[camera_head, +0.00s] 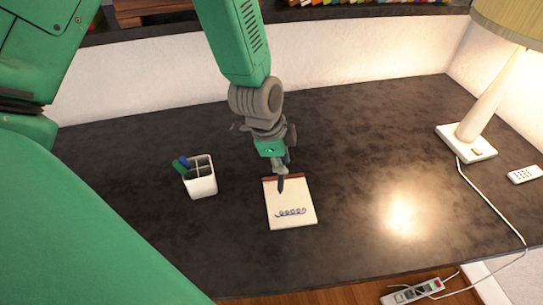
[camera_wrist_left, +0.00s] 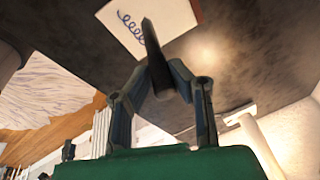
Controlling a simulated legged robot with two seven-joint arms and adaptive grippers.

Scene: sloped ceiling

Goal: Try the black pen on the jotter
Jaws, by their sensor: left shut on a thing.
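The jotter (camera_head: 290,222) lies on the dark desk near its middle, with a brown top edge and a dark looped scribble on its page. My left gripper (camera_head: 280,175) is over the top end of the jotter, shut on the black pen (camera_head: 280,186), which points down at the page. I cannot tell whether its tip touches the paper. In the left wrist view the black pen (camera_wrist_left: 151,45) sticks out from between the fingers of the left gripper (camera_wrist_left: 160,78), and the jotter (camera_wrist_left: 165,18) with its loops is beyond. My right gripper is not in view.
A white pen holder (camera_head: 202,184) with a blue and a green pen stands left of the jotter. A lit lamp (camera_head: 467,142), a white remote (camera_head: 524,174) and a power strip (camera_head: 413,292) with a cable are at the right. The desk (camera_head: 355,150) between is clear.

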